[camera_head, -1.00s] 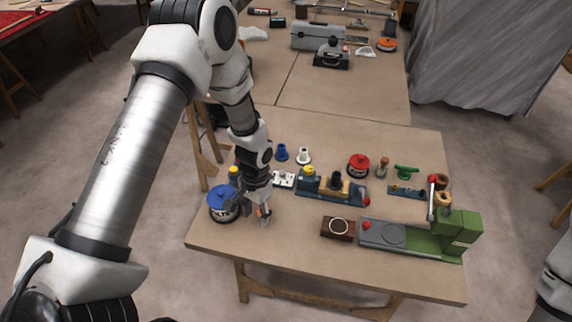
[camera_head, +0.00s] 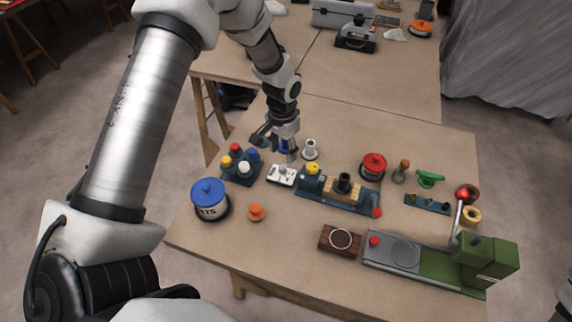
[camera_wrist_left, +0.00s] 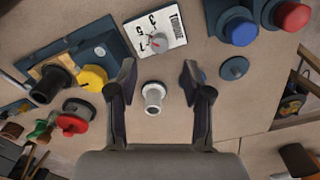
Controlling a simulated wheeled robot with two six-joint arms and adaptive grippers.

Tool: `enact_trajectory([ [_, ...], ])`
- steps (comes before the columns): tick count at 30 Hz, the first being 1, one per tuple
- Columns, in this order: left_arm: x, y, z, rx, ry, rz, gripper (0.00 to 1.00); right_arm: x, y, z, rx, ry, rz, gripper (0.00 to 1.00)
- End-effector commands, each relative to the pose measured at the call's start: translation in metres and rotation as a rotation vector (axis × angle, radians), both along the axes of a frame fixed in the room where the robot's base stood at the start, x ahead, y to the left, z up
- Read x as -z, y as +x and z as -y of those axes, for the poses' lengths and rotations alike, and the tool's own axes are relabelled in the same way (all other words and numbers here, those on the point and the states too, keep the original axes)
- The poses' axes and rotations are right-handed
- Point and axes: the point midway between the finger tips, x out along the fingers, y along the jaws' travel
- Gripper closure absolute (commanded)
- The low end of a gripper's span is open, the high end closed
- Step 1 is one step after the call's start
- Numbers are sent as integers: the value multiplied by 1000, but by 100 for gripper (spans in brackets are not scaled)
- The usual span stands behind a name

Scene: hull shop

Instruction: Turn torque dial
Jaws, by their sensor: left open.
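The torque dial is a white plate (camera_head: 280,176) with a small grey knob. In the left wrist view the plate (camera_wrist_left: 167,24) carries black marks and the word TORQUE, and its grey knob (camera_wrist_left: 158,40) has a red mark; the exact setting is too small to read. My left gripper (camera_head: 277,142) is open and empty above the table, behind the dial in the head view. In the left wrist view its spread fingers (camera_wrist_left: 158,76) stand apart from the knob, which lies just above the gap. My right gripper is not in view.
A white flanged cylinder (camera_wrist_left: 153,97) stands below the finger gap. A blue piece is partly hidden behind my gripper. A dark block with coloured caps (camera_head: 240,170) stands left of the dial, a yellow-knobbed fixture (camera_head: 320,186) right. An orange knob (camera_head: 256,212) and blue-lidded tin (camera_head: 209,200) stand nearer.

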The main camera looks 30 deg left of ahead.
Motion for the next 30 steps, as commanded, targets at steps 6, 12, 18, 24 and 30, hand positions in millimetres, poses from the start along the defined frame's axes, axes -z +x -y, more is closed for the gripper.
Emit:
enact_trajectory([
  [6, 41, -2, 0, 1, 1, -5, 50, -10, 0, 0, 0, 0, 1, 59],
  [12, 63, -1, 0, 0, 0, -1, 50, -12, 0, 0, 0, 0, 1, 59],
  [18, 65, -1, 0, 0, 0, 0, 50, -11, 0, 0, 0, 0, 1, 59],
  [24, 64, -1, 0, 0, 0, -1, 100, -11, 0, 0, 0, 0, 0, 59],
  [30, 64, -1, 0, -2, 0, -1, 100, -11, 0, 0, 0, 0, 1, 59],
])
